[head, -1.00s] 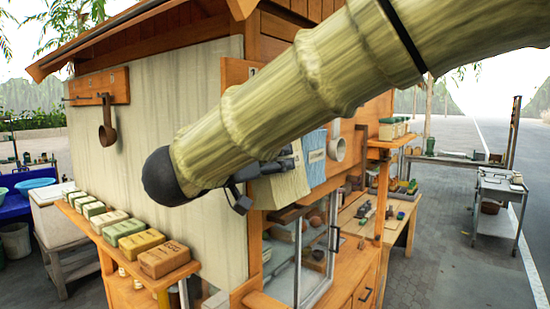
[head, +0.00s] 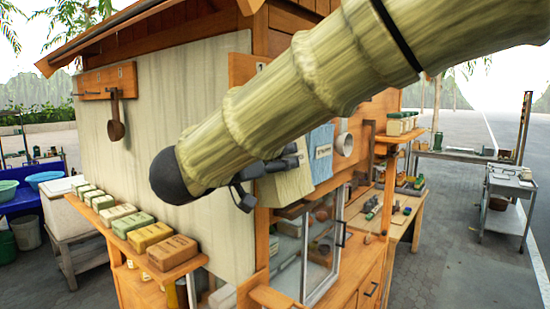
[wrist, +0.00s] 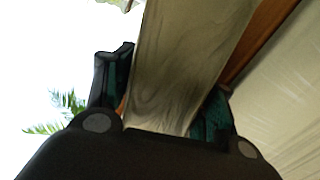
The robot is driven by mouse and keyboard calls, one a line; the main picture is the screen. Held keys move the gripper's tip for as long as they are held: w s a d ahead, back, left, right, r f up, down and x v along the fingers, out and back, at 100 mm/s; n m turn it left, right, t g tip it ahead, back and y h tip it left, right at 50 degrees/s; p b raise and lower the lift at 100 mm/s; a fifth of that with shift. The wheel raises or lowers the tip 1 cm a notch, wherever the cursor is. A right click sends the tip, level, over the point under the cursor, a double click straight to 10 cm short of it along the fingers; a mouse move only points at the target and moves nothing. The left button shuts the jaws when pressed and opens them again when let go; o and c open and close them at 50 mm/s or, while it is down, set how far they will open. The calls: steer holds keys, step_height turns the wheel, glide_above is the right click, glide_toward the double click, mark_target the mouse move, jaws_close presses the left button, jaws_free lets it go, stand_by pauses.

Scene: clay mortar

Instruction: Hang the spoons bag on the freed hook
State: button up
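A pale beige bag-like block (head: 287,184) is beside a blue bag (head: 321,155) with a white label, too small to read, at the stall's front corner. My gripper (head: 247,187) is at the beige piece's left side, partly hidden behind my arm. In the wrist view, my gripper's dark fingers (wrist: 160,100) stand on both sides of a pale beige piece (wrist: 185,60), apparently clamped on it. I cannot tell which is the spoons bag. A wooden hook board (head: 108,81) on the side wall carries a hanging brown ladle (head: 116,130). A bare peg shows at its left end.
A side shelf (head: 150,264) holds several coloured boxes below the pale wall (head: 190,80). A glass-fronted cabinet (head: 300,260) is below the bags. A white round cup (head: 345,144) is right of the blue bag.

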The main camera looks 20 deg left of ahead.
steer(key=o, duration=0.5)
steer(key=shift+s, duration=0.1)
steer(key=v, duration=0.8)
steer(key=shift+f, duration=0.1)
